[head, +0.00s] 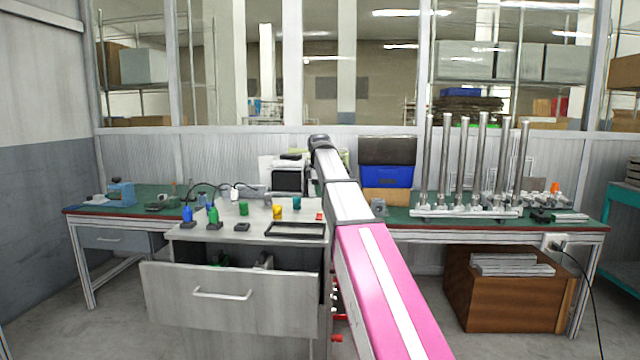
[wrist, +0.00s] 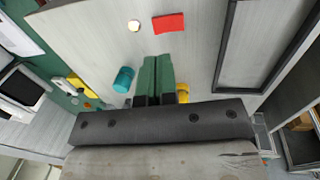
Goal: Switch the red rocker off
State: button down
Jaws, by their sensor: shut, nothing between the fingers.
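The red rocker (wrist: 168,23) is a small flat red block on the grey top of the drawer cabinet (wrist: 205,45). In the head view only a bit of the red rocker (head: 319,216) shows beside my arm. A small pale round knob (wrist: 134,26) sits to its left in the wrist view. My gripper (wrist: 157,58) has green fingers pressed together and empty. In the wrist view its tips lie just below the rocker, with a gap between them in the picture. Its height above the top is hard to tell. My arm hides the gripper in the head view.
A teal cylinder (wrist: 123,80) and a partly hidden yellow piece (wrist: 183,92) stand close to the fingers. A black-rimmed tray (head: 296,236) lies at the cabinet's front right. The drawer (head: 232,312) below stands open. Green and blue items stand on the left.

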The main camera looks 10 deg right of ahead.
aim_at(320, 216)
jog(key=f, duration=0.2)
jog(key=w+f, duration=0.1)
jog(key=f, duration=0.4)
jog(key=shift+w+d+f, duration=0.15)
jog(key=shift+d+f, duration=0.05)
jog(key=shift+f, duration=0.15)
jog(key=shift+f, duration=0.1)
jog(key=shift+f, duration=0.2)
jog(key=shift+s+a, duration=0.2)
jog(key=shift+s, duration=0.6)
jog(key=shift+r, duration=0.1)
jog(key=shift+w+r, duration=0.1)
jog(key=shift+r, duration=0.05)
